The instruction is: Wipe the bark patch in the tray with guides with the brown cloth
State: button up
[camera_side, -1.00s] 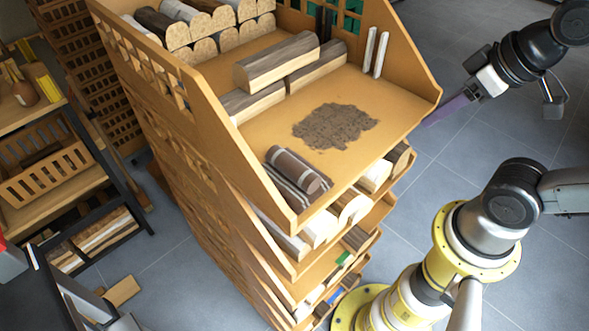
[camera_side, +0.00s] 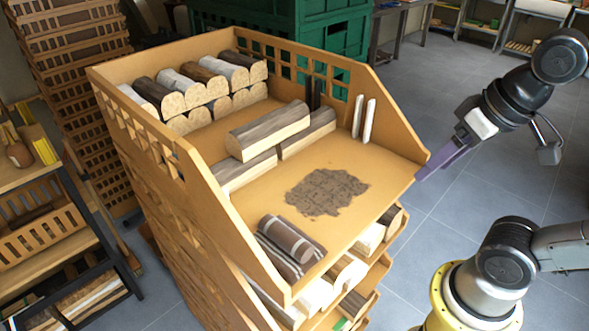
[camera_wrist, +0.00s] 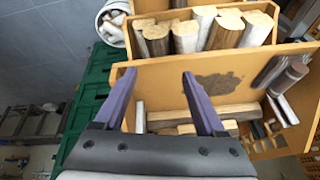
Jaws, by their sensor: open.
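The bark patch (camera_side: 327,191) is a dark, crumbly brown area on the bare floor of the top wooden tray (camera_side: 405,168). It also shows in the wrist view (camera_wrist: 212,84). The brown cloth (camera_side: 292,240) is a roll with pale stripes, lying on a striped fold at the tray's near end, apart from the patch. It appears at the right in the wrist view (camera_wrist: 296,71). Short white guides (camera_side: 364,119) and dark guides (camera_side: 314,95) stand near the tray's far side. My gripper (camera_side: 436,166), with purple fingers, is open and empty beside the tray's right corner; its fingers (camera_wrist: 159,75) show spread.
Split logs (camera_side: 205,82) fill the tray's back, and cut beams (camera_side: 268,130) lie between them and the patch. Slatted side walls border the tray. More loaded trays are stacked below. Green crates (camera_side: 335,40) stand behind. Shelves are at left; grey floor is open at right.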

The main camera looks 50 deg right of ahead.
jog(key=w+a+r+m+g, duration=0.1)
jog(key=w+a+r+g, duration=0.2)
jog(key=r, duration=0.5)
notch_tip(320, 180, up, 3)
jog(key=n+g, duration=0.2)
jog(key=n, duration=0.2)
send_over(297, 241)
notch_tip(297, 241, down, 13)
jog(key=shift+f, duration=0.15)
